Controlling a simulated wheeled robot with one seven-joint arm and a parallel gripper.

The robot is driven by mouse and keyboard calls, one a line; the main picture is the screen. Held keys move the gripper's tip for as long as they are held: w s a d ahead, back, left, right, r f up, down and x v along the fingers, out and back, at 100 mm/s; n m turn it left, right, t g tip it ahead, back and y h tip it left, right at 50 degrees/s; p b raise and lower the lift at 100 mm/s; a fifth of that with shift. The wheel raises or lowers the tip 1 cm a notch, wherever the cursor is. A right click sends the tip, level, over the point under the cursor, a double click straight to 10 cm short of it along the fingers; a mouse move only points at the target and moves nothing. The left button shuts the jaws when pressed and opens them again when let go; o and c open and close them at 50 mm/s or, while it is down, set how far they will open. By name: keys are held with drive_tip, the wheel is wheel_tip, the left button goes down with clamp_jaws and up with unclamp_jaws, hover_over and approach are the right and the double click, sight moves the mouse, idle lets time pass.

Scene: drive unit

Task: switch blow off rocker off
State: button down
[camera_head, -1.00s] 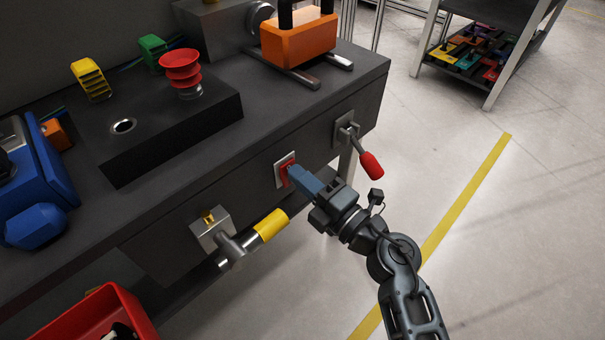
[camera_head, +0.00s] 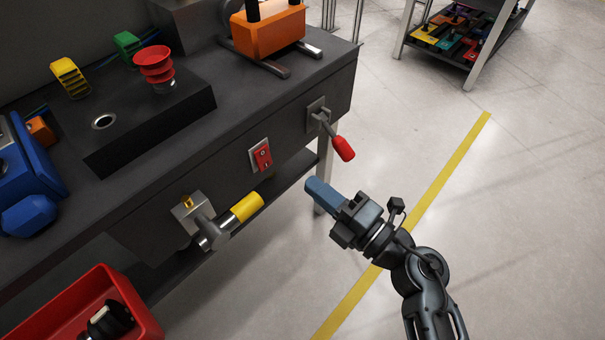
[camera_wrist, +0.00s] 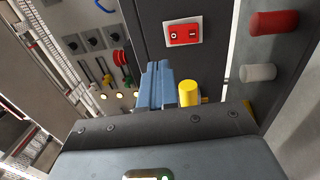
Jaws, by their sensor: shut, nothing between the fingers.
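The blow off rocker is a red rocker switch (camera_head: 262,156) in a pale plate on the bench's dark front panel. It also shows in the wrist view (camera_wrist: 184,34), with an O and an I mark on its red face. Which half is pressed in is too small to tell. My gripper (camera_head: 312,187) is shut and empty, with its blue fingers together. It is in the air in front of the panel, to the right of the rocker and apart from it. In the wrist view the shut fingers (camera_wrist: 158,75) point up just below left of the rocker.
A lever with a red grip (camera_head: 342,147) sticks out right of the rocker. A yellow-handled valve (camera_head: 245,207) is to its lower left. A red bin (camera_head: 62,308) stands at the lower left.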

drive_tip(key=shift+s+d+r, duration=0.2)
drive_tip(key=shift+s+d, duration=0.55)
drive_tip(key=shift+d, duration=0.25)
drive_tip(key=s+d+r+m+t+h+p, duration=0.1)
drive_tip(key=s+d+r+m+h+p, duration=0.2)
drive_tip(key=s+m, duration=0.6)
drive_tip(key=s+d+r+m+t+h+p, duration=0.1)
drive_tip(key=s+d+r+m+h+p, duration=0.3)
drive_tip(key=s+d+r+m+h, duration=0.3)
drive_tip(key=s+d+r+m+t+h+p, duration=0.1)
drive_tip(key=s+d+r+m+h+p, duration=0.3)
drive_tip(key=s+d+r+m, duration=0.3)
drive_tip(key=s+d+m+h, duration=0.1)
drive_tip(key=s+d+m, duration=0.1)
drive_tip(key=s+m, duration=0.3)
drive_tip(key=shift+d+f+v, duration=0.2)
drive_tip(key=shift+f+v, duration=0.2)
drive_tip(key=shift+v, duration=1.7)
